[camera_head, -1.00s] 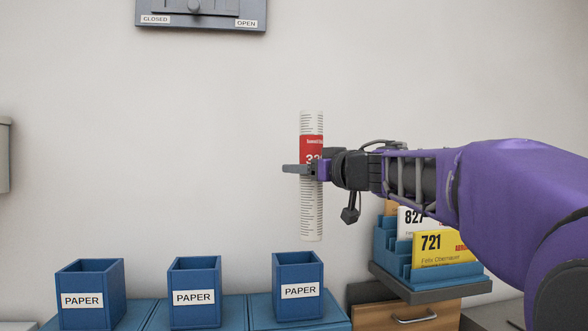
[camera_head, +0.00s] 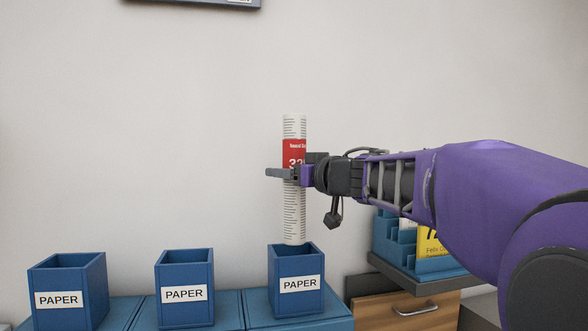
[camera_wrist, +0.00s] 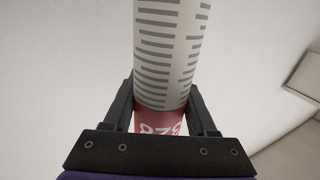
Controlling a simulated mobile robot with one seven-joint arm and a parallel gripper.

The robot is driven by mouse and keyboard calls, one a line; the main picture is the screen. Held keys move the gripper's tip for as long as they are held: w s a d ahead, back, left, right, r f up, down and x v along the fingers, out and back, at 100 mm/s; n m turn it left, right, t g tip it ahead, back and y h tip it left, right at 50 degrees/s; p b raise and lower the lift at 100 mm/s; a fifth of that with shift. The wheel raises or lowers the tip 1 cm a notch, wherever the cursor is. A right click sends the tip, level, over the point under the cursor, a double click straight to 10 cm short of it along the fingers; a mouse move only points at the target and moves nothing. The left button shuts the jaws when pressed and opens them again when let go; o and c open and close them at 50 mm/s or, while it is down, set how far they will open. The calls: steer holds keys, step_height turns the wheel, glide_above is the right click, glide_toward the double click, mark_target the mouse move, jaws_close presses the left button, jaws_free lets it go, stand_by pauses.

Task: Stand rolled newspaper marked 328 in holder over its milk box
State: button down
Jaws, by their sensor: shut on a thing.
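My gripper (camera_head: 290,174) is shut on the rolled newspaper (camera_head: 294,215), a white upright roll with printed lines and a red band. The band's number is partly covered in the head view; in the wrist view the newspaper (camera_wrist: 168,50) shows an upside-down number that looks like 328. Its lower end is at the top of the right blue PAPER holder (camera_head: 297,303) in the picture; I cannot tell whether it is inside or behind the rim. The middle PAPER holder (camera_head: 184,312) and left PAPER holder (camera_head: 66,312) look empty. The holders stand on blue boxes (camera_head: 330,318); no box numbers show.
A blue rack (camera_head: 440,265) with numbered cards, one yellow, stands at the right on a wooden drawer cabinet (camera_head: 380,309), partly behind my arm. A grey panel is cut off at the top. The wall behind is bare.

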steer(key=shift+f+b, duration=3.25)
steer(key=shift+b, duration=0.5)
steer(key=shift+f+b, duration=0.4)
steer(key=shift+f, duration=1.3)
steer(key=shift+c, duration=0.6)
jaws_free()
